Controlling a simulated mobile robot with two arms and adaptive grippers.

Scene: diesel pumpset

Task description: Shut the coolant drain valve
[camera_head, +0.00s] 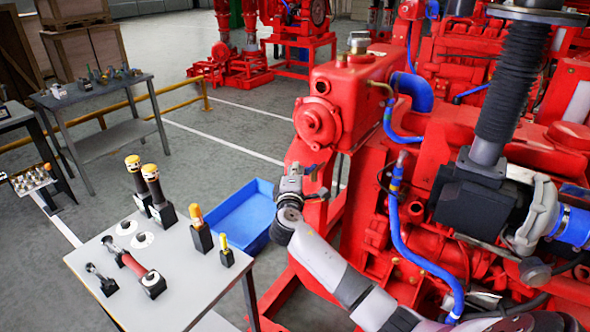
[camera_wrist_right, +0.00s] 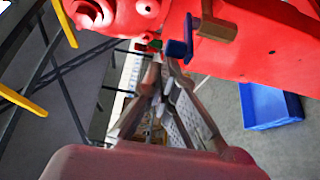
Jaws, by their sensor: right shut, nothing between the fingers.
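My right gripper (camera_head: 299,176) is shut and empty beside the red engine's left side in the head view. Its closed fingers (camera_wrist_right: 163,68) point up the middle of the right wrist view. The drain valve shows there as a brass-brown body (camera_wrist_right: 215,28) coming out of the red engine, with a blue lever (camera_wrist_right: 181,49) at its end. The lever is just beyond and right of the fingertips; I cannot tell whether they touch. In the head view a small blue part (camera_head: 311,169), likely the lever, shows at the fingertips. My left gripper is not in view.
A blue bin (camera_head: 243,214) lies on the floor below the gripper. A grey table (camera_head: 190,285) with several tools stands at the lower left. The engine (camera_head: 345,95), with blue hoses (camera_head: 400,225), fills the right side. Open floor lies behind the table.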

